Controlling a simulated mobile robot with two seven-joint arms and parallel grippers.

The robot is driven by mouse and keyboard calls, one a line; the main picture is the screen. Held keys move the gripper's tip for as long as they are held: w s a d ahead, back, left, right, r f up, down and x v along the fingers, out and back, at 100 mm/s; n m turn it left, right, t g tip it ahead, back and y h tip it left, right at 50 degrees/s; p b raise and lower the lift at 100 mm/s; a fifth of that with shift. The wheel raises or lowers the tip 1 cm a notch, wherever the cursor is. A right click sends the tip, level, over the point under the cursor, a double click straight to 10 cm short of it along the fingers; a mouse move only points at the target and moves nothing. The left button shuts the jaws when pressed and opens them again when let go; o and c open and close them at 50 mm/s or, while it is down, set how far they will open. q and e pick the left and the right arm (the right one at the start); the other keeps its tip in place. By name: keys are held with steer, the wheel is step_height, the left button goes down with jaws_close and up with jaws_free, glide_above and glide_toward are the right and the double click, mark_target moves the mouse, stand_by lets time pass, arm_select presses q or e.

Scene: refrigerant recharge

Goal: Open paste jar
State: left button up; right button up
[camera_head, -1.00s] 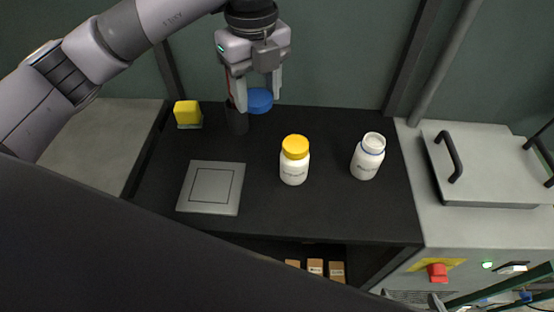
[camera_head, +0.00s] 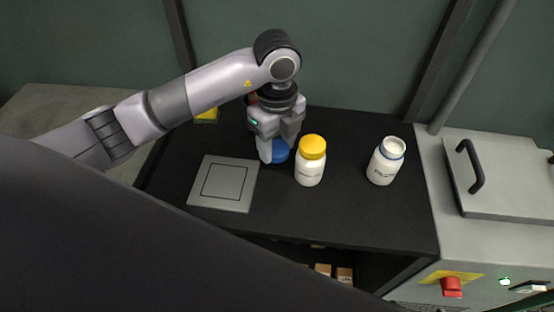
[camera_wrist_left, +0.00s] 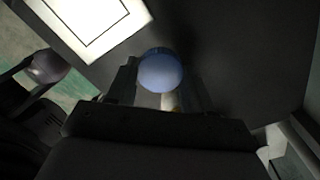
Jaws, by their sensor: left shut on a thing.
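My left gripper (camera_head: 278,150) is shut on a round blue lid (camera_head: 280,154), low over the black table top. I cannot tell whether the lid touches the table. In the left wrist view, the lid (camera_wrist_left: 161,70) sits between the fingertips. A white jar with a blue ring at its neck (camera_head: 385,162) stands upright to the right, without a lid. A white jar with a yellow lid (camera_head: 310,163) stands upright close to the right of my left gripper. My right gripper is not in view.
A grey square plate (camera_head: 223,183) lies on the table left of the gripper. A yellow object (camera_head: 207,116) is mostly hidden behind my left arm. A grey machine with a black handle (camera_head: 471,166) stands at the right. The table is clear between the two jars.

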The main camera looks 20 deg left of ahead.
mark_target(277, 170)
arm_select(q)
steer(key=shift+f, duration=2.85)
steer(key=shift+f, duration=0.1)
steer(key=o, duration=0.9)
steer(key=shift+r, duration=0.3)
step_height(277, 170, up, 12)
steer(key=shift+f, duration=0.15)
steer(key=shift+s, duration=0.1)
